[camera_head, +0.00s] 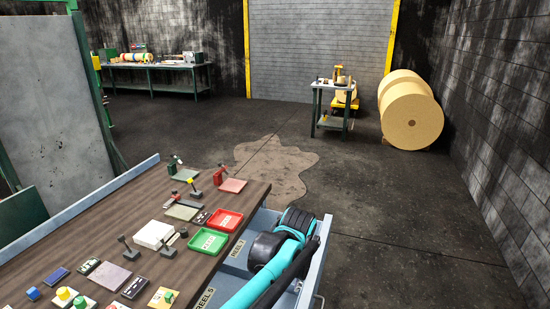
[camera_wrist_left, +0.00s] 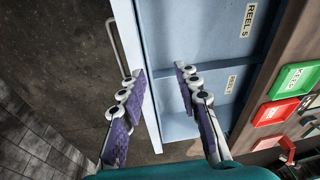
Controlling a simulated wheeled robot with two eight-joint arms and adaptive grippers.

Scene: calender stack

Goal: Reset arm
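My left gripper (camera_wrist_left: 161,80) is open in the left wrist view, its two purple-padded fingers apart with nothing between them. My right gripper is in neither view.
The wooden table (camera_head: 120,210) holds a red tray (camera_head: 225,220), a green tray (camera_head: 208,240), a white block (camera_head: 154,234) and several small stands and tiles. A drawer handle (camera_wrist_left: 118,45) sticks out over the floor. Large paper rolls (camera_head: 410,115) stand far right. Floor right of the drawer is clear.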

